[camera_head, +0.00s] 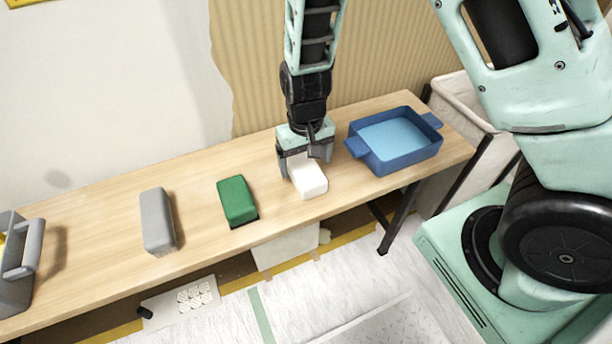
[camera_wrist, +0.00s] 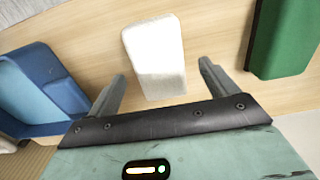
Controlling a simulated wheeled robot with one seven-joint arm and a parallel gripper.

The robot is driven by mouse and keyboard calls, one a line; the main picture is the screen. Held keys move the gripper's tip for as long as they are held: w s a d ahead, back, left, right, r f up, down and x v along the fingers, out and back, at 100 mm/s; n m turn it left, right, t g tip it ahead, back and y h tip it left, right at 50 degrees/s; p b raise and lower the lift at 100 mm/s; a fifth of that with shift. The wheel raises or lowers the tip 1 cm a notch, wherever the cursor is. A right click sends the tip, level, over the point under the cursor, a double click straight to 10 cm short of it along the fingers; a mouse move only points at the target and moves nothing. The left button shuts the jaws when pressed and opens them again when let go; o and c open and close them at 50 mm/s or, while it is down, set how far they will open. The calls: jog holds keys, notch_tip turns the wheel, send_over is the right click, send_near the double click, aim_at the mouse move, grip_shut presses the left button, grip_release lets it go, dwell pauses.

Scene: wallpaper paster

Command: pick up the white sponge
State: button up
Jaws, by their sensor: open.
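The white sponge (camera_head: 308,179) lies on the wooden table, under and just in front of my gripper (camera_head: 306,164) in the head view. My gripper is open, with its fingers at either side of the sponge's rear end. In the wrist view the sponge (camera_wrist: 156,58) lies beyond and between the two open fingertips (camera_wrist: 163,72). Its near end reaches into the gap between the fingers. Neither finger appears to touch it, though the height above the table is hard to tell.
A blue tray (camera_head: 397,160) stands close to the right of my gripper. A green block (camera_head: 237,200) and a grey block (camera_head: 157,219) lie to the left on the table (camera_head: 100,205). A grey handled holder (camera_head: 20,262) stands at the far left. A wall rises behind the table.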

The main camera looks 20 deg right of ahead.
aim_at(306, 169)
notch_tip(306, 169, down, 4)
jog(key=shift+s+r+b, duration=0.1)
jog(key=shift+r+b, duration=0.15)
jog(key=shift+b, duration=0.15)
jog(key=c, duration=1)
jog(key=shift+c, duration=0.3)
jog(key=shift+r, duration=0.15)
notch_tip(306, 169, up, 10)
jog(key=p, duration=0.3)
jog(key=o, duration=0.3)
jog(key=shift+c, duration=1.1)
